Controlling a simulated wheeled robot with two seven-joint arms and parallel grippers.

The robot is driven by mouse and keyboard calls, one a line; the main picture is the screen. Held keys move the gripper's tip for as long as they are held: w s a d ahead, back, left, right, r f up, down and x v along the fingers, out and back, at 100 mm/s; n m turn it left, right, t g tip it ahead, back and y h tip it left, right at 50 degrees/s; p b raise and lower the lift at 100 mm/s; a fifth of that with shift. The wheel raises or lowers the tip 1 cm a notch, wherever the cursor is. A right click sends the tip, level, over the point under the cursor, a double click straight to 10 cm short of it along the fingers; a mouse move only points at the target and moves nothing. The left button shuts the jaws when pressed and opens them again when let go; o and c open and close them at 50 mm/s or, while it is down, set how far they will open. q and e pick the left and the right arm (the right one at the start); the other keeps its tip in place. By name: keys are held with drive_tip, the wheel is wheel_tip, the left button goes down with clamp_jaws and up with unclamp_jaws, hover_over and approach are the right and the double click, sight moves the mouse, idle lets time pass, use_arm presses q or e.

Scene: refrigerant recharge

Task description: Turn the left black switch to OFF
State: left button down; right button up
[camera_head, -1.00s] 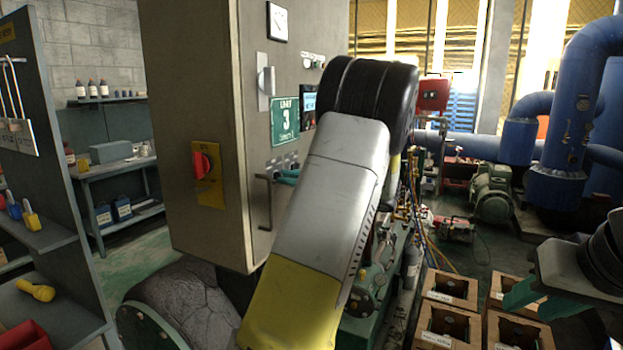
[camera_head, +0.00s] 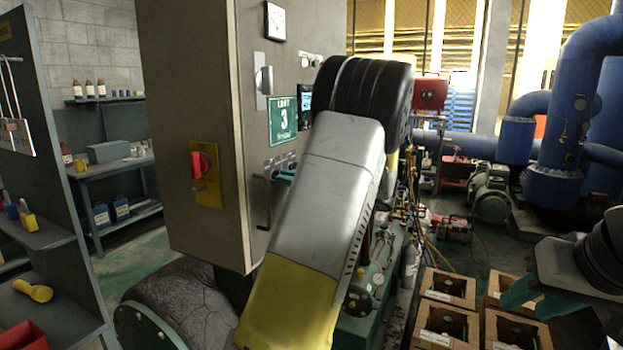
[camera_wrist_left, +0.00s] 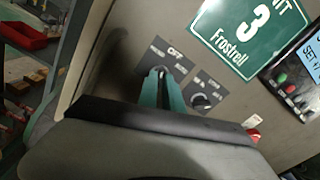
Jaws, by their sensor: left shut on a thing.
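The left black switch sits on the grey cabinet panel under a plate marked OFF (camera_wrist_left: 172,52). My left gripper (camera_wrist_left: 161,88) has its teal fingers closed together at this switch and hides its knob, so I cannot tell where it points. In the head view the left gripper (camera_head: 285,176) shows as a small teal piece at the panel, mostly behind my arm. A second black switch (camera_wrist_left: 203,100) beside it is free of the gripper. My right gripper (camera_head: 535,298) is at the lower right, far from the panel, with its teal fingers apart and nothing seen between them.
The cabinet (camera_head: 192,100) has a red rotary handle (camera_head: 199,165) on its side and a green sign (camera_head: 284,120) above the switches. A shelf unit (camera_head: 60,180) stands at the left. Open boxes (camera_head: 447,290) stand on the floor below the right gripper.

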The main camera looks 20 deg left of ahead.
use_arm(q)
drive_tip(key=shift+m, duration=1.1)
drive_tip(key=shift+m, duration=0.5)
drive_tip(key=c, duration=1.6)
unclamp_jaws()
drive_tip(key=d, duration=0.9)
drive_tip(key=shift+s, duration=0.4)
